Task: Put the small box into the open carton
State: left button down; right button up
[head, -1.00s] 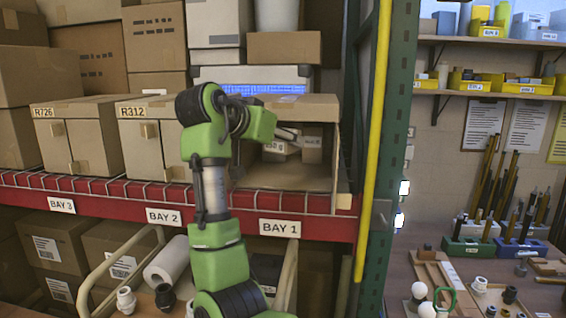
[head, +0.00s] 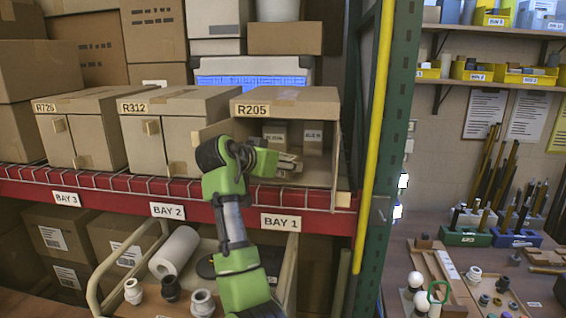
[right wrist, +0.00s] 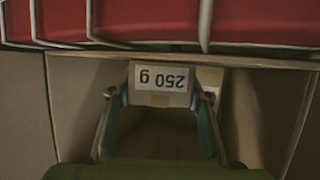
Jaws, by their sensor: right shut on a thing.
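The small box (right wrist: 160,97) carries a "250 g" label, upside down in the right wrist view. It sits between the fingertips of my right gripper (head: 292,165), which is shut on it. The open carton (head: 312,98), marked R205, stands above the BAY 1 sign with its front open. My right gripper is at this opening, low and near the carton's front edge. In the head view the gripper mostly hides the held box, and I cannot tell whether it touches the carton floor. My left gripper is not in view.
Two labelled boxes, one left (head: 274,136) and one right (head: 313,140), stand inside the carton. Closed cartons R312 (head: 160,104) and R725 (head: 88,99) are to the left. A red beam (head: 100,190) with wire mesh runs below; a green post (head: 382,150) is on the right.

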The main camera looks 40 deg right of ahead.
jog(key=o, duration=1.3)
jog(key=shift+f, duration=0.1)
jog(key=shift+a+r, duration=0.2)
jog(key=shift+a, duration=0.15)
jog(key=b+v, duration=0.3)
jog(key=v, duration=0.8)
jog(key=shift+s, duration=0.2)
jog(key=shift+a, duration=0.15)
